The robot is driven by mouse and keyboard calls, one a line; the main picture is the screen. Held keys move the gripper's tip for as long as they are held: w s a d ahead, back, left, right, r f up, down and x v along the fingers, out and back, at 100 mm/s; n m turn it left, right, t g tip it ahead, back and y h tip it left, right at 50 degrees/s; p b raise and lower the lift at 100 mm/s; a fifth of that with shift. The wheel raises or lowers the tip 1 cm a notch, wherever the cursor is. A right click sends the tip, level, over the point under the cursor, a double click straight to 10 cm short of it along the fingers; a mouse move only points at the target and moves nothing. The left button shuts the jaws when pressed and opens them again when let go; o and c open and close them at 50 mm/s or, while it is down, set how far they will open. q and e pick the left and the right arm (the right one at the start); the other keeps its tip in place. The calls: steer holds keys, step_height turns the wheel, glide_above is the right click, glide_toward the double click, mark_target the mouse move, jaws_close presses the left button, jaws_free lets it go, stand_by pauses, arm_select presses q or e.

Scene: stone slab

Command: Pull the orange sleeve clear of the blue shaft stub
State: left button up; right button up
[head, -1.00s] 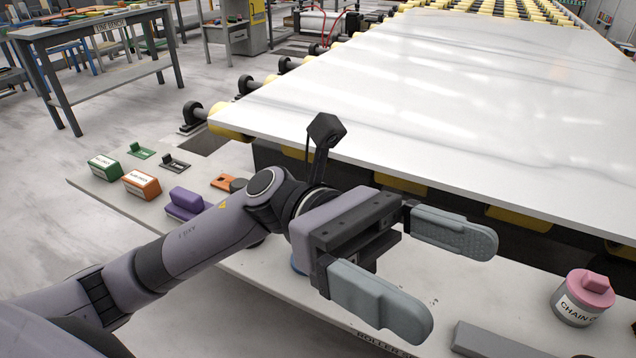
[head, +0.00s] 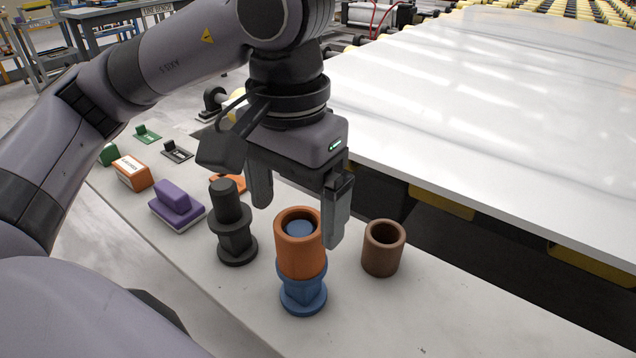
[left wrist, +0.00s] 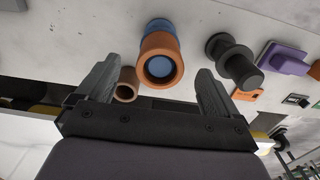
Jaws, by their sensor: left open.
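The orange sleeve (head: 299,250) sits upright around the blue shaft stub (head: 303,296), whose blue top shows inside the sleeve's open end. The stub stands on the grey bench. My left gripper (head: 300,225) is open, pointing down, with its fingers just behind and above the sleeve in the head view. In the left wrist view the sleeve (left wrist: 160,58) shows beyond and between the two finger tips, with nothing held. Whether a finger touches the sleeve I cannot tell. My right gripper is not in view.
A brown hollow sleeve (head: 383,247) stands right of the orange one, and a black stepped shaft (head: 232,222) stands left. A purple block (head: 176,204) and an orange-and-white block (head: 132,172) lie further left. The white slab (head: 500,110) on rollers borders the bench behind.

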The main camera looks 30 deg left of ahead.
mark_target(300, 228)
arm_select(q)
steer(key=shift+w, duration=0.35)
steer(key=shift+a+f, duration=0.1)
steer(key=shift+f, duration=0.05)
step_height(300, 228, down, 7)
steer(key=shift+r+b, duration=0.15)
steer(key=shift+b, duration=0.5)
steer(key=c, duration=1.1)
steer(key=shift+r, duration=0.15)
